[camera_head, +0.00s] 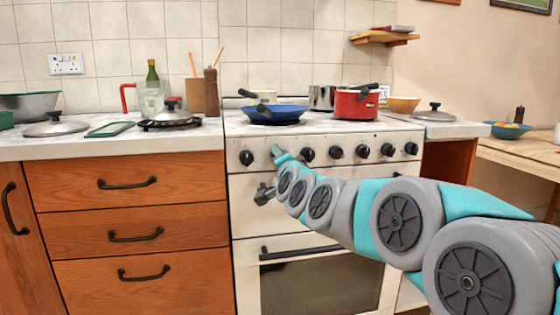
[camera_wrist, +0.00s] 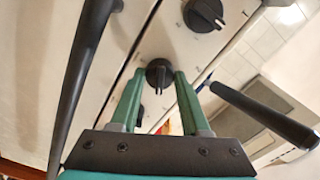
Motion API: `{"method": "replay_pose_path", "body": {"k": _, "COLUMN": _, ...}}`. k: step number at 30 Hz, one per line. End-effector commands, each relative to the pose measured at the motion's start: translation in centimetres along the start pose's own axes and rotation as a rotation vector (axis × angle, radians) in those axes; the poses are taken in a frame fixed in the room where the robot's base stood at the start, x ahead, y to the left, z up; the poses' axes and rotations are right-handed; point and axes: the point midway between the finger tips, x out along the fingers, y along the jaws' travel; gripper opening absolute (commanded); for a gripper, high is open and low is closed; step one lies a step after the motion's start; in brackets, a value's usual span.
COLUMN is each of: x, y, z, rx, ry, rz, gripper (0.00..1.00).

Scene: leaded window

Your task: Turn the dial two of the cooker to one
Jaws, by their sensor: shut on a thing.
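The cooker (camera_head: 330,138) stands in the middle of the head view, with a row of black dials along its cream front panel. My gripper (camera_head: 277,152) is at the panel, between the leftmost dial (camera_head: 246,158) and another dial (camera_head: 308,154). It covers the second dial from the left in that view. In the wrist view, the green fingers of my gripper (camera_wrist: 161,80) are shut on dial two (camera_wrist: 159,72), one finger on each side. The dial has a pale mark on its face. I cannot read its setting.
A neighbouring dial (camera_wrist: 204,14) is close to my fingers. The oven handle (camera_head: 300,252) runs below the panel. A blue pan (camera_head: 272,114) and a red pot (camera_head: 356,105) stand on the hob. Wooden drawers (camera_head: 130,185) are to the left.

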Motion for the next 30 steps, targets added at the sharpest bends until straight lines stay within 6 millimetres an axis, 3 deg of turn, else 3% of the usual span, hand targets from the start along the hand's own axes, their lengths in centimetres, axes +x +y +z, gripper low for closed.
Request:
{"method": "replay_pose_path", "body": {"k": 18, "x": 0.02, "y": 0.15, "z": 0.14, "rx": -0.045, "ry": -0.003, "rz": 0.003, "gripper": 0.0}}
{"method": "replay_pose_path", "body": {"k": 19, "x": 0.02, "y": 0.15, "z": 0.15, "rx": -0.044, "ry": -0.003, "rz": 0.003, "gripper": 0.47}}
{"method": "replay_pose_path", "body": {"k": 27, "x": 0.01, "y": 0.07, "z": 0.07, "rx": -0.044, "ry": -0.002, "rz": 0.001, "gripper": 0.76}}
{"method": "replay_pose_path", "body": {"k": 30, "x": 0.01, "y": 0.05, "z": 0.06, "rx": -0.044, "ry": -0.001, "rz": 0.001, "gripper": 0.76}}
